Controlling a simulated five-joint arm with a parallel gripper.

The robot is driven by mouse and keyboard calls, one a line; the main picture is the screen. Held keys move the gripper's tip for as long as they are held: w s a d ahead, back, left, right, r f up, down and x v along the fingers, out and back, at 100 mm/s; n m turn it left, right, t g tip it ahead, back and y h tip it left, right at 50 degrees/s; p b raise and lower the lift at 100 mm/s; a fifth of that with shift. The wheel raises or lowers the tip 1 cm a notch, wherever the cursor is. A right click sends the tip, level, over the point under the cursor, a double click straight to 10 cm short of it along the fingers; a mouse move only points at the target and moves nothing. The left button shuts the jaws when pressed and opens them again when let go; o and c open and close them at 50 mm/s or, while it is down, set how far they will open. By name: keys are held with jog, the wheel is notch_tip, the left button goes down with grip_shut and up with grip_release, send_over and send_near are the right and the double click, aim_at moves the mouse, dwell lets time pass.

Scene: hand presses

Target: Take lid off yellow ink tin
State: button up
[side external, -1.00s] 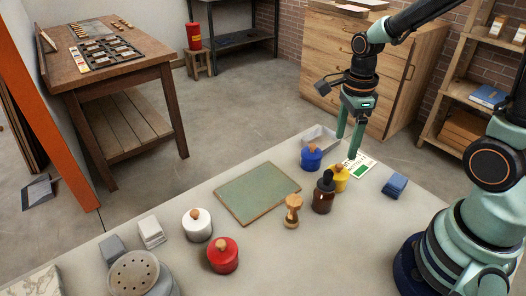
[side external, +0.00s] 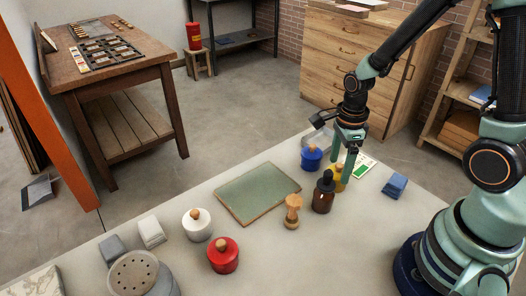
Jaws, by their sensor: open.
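The yellow ink tin (side external: 339,185) stands on the pale table, partly hidden by the brown dropper bottle (side external: 323,195) in front of it and by my gripper. Its lid with a wooden knob is mostly hidden behind the fingers. My gripper (side external: 343,172) is open and points down, with its green fingers low at the top of the yellow tin. I cannot tell whether they touch it or stand on both sides of the knob.
A blue tin (side external: 311,158) stands close on the left of my gripper. A wooden stamp (side external: 292,212), a green mat (side external: 258,192), a red tin (side external: 223,255) and a white tin (side external: 197,225) are further left. A folded blue cloth (side external: 395,185) lies right.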

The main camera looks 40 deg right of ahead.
grip_shut()
dwell(0.3)
